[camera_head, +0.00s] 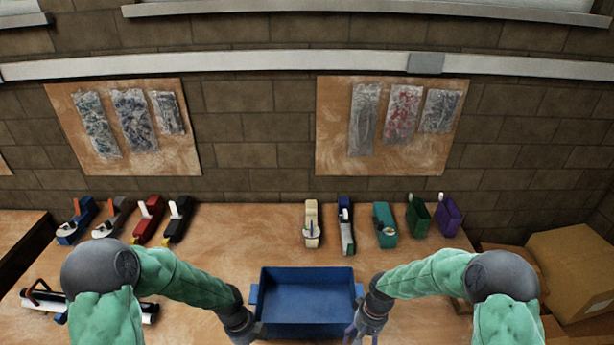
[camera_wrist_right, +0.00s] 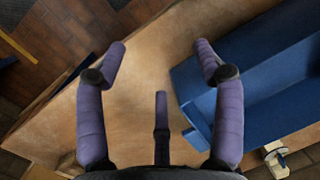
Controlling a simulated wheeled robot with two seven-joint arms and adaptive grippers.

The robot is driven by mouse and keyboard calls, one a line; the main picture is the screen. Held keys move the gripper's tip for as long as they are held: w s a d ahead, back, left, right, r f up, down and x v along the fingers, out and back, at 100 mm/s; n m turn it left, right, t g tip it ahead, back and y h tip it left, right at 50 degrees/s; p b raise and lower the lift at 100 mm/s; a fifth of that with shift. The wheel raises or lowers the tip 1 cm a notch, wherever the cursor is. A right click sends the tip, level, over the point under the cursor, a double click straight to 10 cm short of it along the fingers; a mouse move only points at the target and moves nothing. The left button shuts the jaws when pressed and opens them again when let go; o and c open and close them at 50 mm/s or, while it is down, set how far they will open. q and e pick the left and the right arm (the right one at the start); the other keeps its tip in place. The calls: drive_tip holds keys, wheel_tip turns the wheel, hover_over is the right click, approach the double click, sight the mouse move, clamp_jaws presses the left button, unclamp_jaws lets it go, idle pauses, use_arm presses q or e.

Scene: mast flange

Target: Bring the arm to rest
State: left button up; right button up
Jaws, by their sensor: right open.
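My right arm, in a green sleeve, reaches to the right side of the blue bin (camera_head: 307,282) in the head view. My right gripper (camera_head: 360,332) is beside the bin's right wall at the bottom of the picture. In the right wrist view the right gripper (camera_wrist_right: 160,50) has its purple fingers spread wide with nothing between them; the blue bin (camera_wrist_right: 265,75) lies to the right. My left arm reaches to the bin's left side; the left gripper (camera_head: 250,332) is at the lower edge, its fingers too small and cut off to read.
The wooden bench (camera_head: 240,225) carries several hand planes (camera_head: 150,215) at the back left and several more (camera_head: 386,225) at the back right. A white roll-like tool (camera_head: 60,300) lies at the left. Cardboard boxes (camera_head: 570,265) stand at the right. The bench edge (camera_wrist_right: 50,95) shows in the wrist view.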

use_arm(q)
drive_tip(key=s+d+f+n+h, duration=0.15)
drive_tip(key=s+f+n, duration=0.55)
drive_tip(key=n, duration=0.8)
drive_tip(key=s+d+f+n, duration=0.2)
drive_tip(key=s+f+n, duration=0.3)
drive_tip(key=s+n, duration=0.75)
use_arm(e)
drive_tip(key=s+a+f+m+t+y, duration=0.1)
drive_tip(key=s+a+f+m, duration=0.1)
drive_tip(key=s+f, duration=0.6)
drive_tip(key=s+a+f+m+y, duration=0.1)
drive_tip(key=s+a+f, duration=0.15)
drive_tip(key=s, duration=0.85)
use_arm(q)
drive_tip(key=w+d+f+n+t+b, duration=0.1)
drive_tip(key=w+f+b, duration=0.3)
drive_tip(key=f+b, duration=0.5)
drive_tip(key=d+b, duration=0.1)
drive_tip(key=b, duration=0.1)
drive_tip(key=shift+w+f+n+b, duration=0.3)
drive_tip(key=shift+n, duration=0.05)
use_arm(e)
wheel_tip(320, 180, down, 11)
drive_tip(key=w+a, duration=0.1)
drive_tip(key=w, duration=0.1)
drive_tip(key=shift+a+n+t, duration=0.15)
drive_tip(key=shift+n+t, duration=0.25)
